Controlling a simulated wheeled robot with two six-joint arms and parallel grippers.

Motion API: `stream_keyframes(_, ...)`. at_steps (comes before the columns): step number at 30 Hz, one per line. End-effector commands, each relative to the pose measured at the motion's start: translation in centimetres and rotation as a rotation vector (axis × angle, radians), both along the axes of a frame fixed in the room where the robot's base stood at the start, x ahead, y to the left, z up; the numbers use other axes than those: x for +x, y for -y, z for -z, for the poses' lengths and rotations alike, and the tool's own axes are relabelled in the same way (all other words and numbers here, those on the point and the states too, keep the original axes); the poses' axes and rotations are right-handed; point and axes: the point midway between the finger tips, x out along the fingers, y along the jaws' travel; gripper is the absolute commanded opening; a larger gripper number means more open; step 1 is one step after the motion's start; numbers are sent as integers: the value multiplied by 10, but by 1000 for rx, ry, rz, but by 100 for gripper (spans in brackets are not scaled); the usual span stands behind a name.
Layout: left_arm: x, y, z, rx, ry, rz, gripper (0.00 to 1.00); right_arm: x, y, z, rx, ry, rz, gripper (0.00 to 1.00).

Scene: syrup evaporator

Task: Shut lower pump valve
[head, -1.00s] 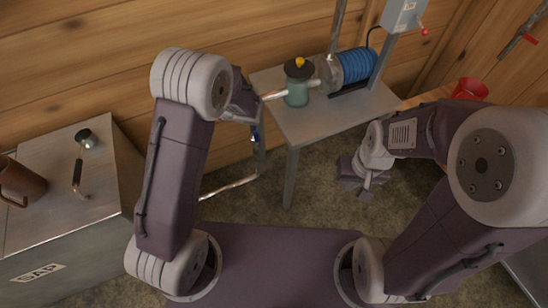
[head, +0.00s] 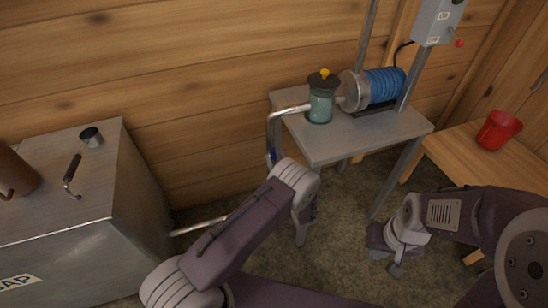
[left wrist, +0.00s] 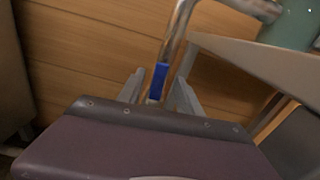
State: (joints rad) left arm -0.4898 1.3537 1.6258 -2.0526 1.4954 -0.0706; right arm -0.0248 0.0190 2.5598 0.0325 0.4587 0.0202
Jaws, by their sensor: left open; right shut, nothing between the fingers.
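The lower pump valve shows as a blue handle (head: 270,158) on the metal pipe (head: 272,130) that drops from the pump table's left side. In the left wrist view the blue handle (left wrist: 158,82) lies roughly along the pipe. My left gripper (left wrist: 160,92) is open, with one finger on each side of the handle in that picture; I cannot tell whether they touch it. In the head view my left arm hides the left fingertips. My right gripper (head: 396,266) is shut and empty, low at the right of the table, away from the valve.
The pump table (head: 350,140) carries a teal canister (head: 320,105) and a blue ribbed pump (head: 384,86). A metal sap tank (head: 60,210) stands at the left. A red cup (head: 498,130) sits on a wooden bench (head: 465,155). The wooden wall is close behind.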

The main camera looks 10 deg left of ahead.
Motion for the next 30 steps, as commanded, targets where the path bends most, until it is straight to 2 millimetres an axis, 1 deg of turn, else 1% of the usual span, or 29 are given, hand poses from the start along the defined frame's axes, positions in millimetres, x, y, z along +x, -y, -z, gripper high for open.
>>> stream_keyframes(1, 7, -5, 2, -2, 2, -3, 42, 0, 0, 4, 0, 0, 0, 0)
stream_keyframes(3, 13, -10, 1, -2, 1, -3, 42, 0, 0, 6, 0, 0, 0, 0)
stream_keyframes(6, 19, -13, 0, 0, 1, 0, 42, 0, 0, 6, 0, 0, 0, 0)
stream_keyframes(13, 20, -13, -1, -1, 1, 0, 42, 0, 0, 6, 0, 0, 0, 0)
stream_keyframes(14, 20, -13, -1, -1, 1, 0, 36, 0, 0, 6, 0, 0, 0, 0)
stream_keyframes(15, 20, -13, -1, -1, 1, 0, 25, 0, 0, 6, 0, 0, 0, 0)
stream_keyframes(18, 20, -13, 0, -1, 1, 0, 0, 0, 0, 6, 0, 0, 0, 0)
stream_keyframes(30, 19, -13, 0, -1, -1, 0, 0, 0, 0, 6, 0, 0, 0, 0)
